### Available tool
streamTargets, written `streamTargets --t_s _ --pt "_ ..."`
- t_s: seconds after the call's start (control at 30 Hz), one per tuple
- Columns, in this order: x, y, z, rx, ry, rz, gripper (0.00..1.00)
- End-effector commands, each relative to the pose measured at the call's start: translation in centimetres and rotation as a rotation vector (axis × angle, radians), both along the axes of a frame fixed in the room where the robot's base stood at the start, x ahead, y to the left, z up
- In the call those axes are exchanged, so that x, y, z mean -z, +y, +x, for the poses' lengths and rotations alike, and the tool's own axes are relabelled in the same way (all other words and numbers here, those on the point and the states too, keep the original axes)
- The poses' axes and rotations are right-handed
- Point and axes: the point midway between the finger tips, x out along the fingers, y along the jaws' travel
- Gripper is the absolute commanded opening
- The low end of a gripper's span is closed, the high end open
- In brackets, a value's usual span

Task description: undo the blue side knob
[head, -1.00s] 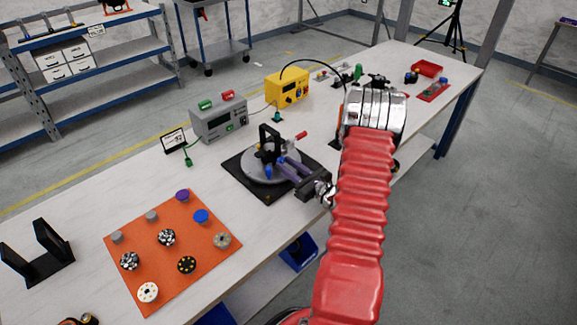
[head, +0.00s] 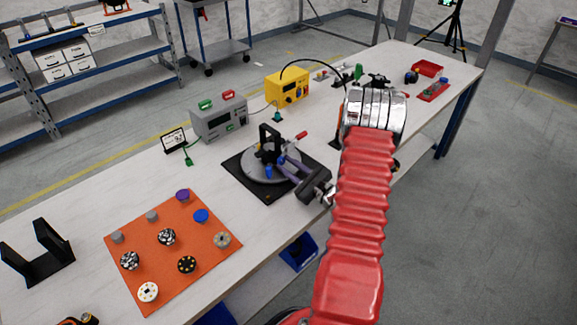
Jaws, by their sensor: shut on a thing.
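A clamping fixture stands on a black square base plate (head: 240,172) in the middle of the bench. It has a round grey disc (head: 257,172), a black upright bracket (head: 266,138) and a red-tipped lever (head: 301,135). A small blue side knob (head: 268,172) shows low at the front of the fixture, beside my fingertips. My gripper (head: 280,167) reaches in from the right, low over the disc, and its jaws are shut on the knob. The exact contact is small and partly hidden by the fingers.
An orange mat (head: 150,232) with several round pieces lies at front left, near a black stand (head: 38,255). A grey power unit (head: 218,120) and a yellow one (head: 287,88) stand behind the fixture. A red tray (head: 427,69) is at the far end.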

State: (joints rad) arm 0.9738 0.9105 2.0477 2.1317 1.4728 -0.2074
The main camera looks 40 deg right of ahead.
Motion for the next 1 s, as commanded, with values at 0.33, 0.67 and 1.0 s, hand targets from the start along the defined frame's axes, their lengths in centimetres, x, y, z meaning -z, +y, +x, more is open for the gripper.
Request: streamTargets --t_s 0.33,0.67,1.0 --pt "0.05 0.09 0.0 -0.002 0.0 -0.056 0.01" --pt "0.05 0.05 -0.01 -0.001 0.0 -0.055 0.39" --pt "0.07 0.02 -0.11 -0.001 0.0 -0.054 0.43"
